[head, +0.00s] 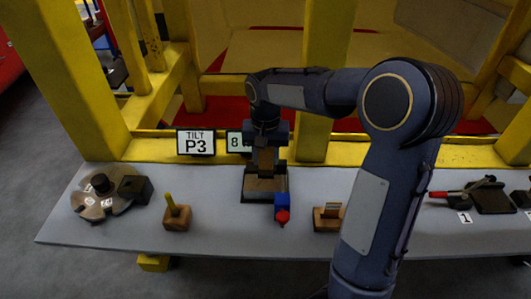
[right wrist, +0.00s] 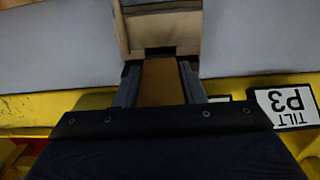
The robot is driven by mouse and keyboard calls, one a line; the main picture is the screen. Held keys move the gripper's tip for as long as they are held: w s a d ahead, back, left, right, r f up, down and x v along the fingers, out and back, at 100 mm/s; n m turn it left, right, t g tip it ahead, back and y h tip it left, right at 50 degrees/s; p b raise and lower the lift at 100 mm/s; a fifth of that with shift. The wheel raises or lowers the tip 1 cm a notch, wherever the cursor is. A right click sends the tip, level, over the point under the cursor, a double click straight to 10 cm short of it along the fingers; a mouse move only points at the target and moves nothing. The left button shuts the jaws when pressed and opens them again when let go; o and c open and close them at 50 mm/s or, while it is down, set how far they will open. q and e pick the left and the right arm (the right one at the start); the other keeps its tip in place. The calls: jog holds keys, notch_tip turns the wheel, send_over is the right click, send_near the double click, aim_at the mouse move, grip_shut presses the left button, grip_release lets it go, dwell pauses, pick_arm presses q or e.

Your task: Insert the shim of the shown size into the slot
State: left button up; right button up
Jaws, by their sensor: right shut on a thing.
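My right gripper (head: 266,165) points down over the middle of the bench. In the right wrist view, the right gripper (right wrist: 158,85) is shut on a flat brown shim (right wrist: 162,82). The shim's lower end is at a pale block with a dark slot-like opening (right wrist: 160,51); I cannot tell whether it is inside. In the head view a dark fixture (head: 256,196) stands directly below the gripper, partly hidden by it. A sign reading 8 (head: 235,142) is partly covered by my arm. My left gripper is not in view.
A wooden block with a yellow peg (head: 177,216), a round metal part (head: 100,200) and a slotted wooden block (head: 327,220) lie on the grey bench (head: 225,240). A blue and red piece (head: 282,207) is close beside the fixture.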

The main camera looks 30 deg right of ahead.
jog(key=shift+f+b, duration=0.6)
jog(key=shift+f, duration=0.6)
jog(key=shift+p, duration=0.35)
dwell(0.6)
jog(key=shift+f+b, duration=1.3)
jog(key=shift+f, duration=0.4)
jog(key=shift+r, duration=0.15)
jog(key=shift+r+p, duration=1.25)
jog(key=shift+r, duration=0.1)
dwell(1.2)
jog(key=shift+f+b, duration=0.85)
jog(key=shift+f, duration=0.7)
